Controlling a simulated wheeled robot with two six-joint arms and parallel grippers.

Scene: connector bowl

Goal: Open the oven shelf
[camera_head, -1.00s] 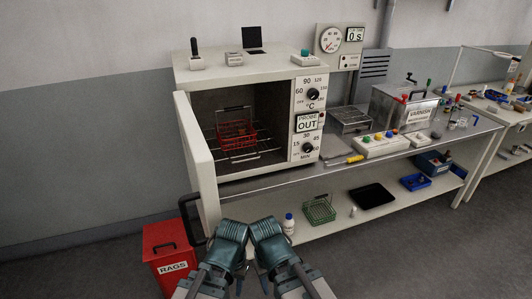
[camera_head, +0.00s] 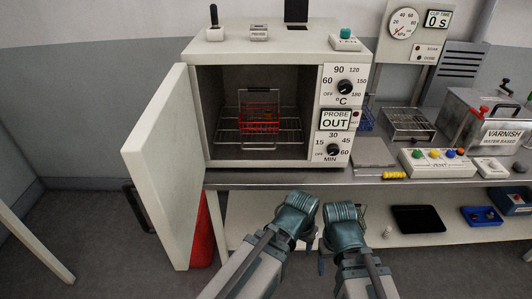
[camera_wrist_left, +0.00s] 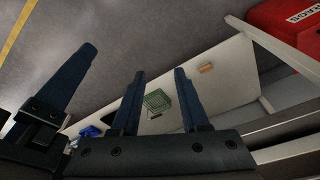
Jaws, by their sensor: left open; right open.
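The white oven (camera_head: 260,165) stands on the bench with its door (camera_head: 160,160) swung wide open to the left. Its wire shelf (camera_head: 228,136) lies inside the oven chamber, and a red wire basket (camera_head: 259,117) sits on it. My left gripper (camera_head: 309,228) is in front of and below the oven, open and apart from the shelf. Its two fingers (camera_wrist_left: 159,80) show in the left wrist view with nothing held between them. My right gripper (camera_head: 340,232) is close beside it, open and also apart from the oven. Its fingertips are mostly hidden in the head view.
The open door with its dark handle (camera_head: 137,210) juts out at left, partly hiding a red bin (camera_head: 201,235). A vent button box (camera_head: 435,164) and varnish tank (camera_head: 500,125) stand at right. A lower shelf (camera_head: 450,232) holds a black tray (camera_head: 418,219).

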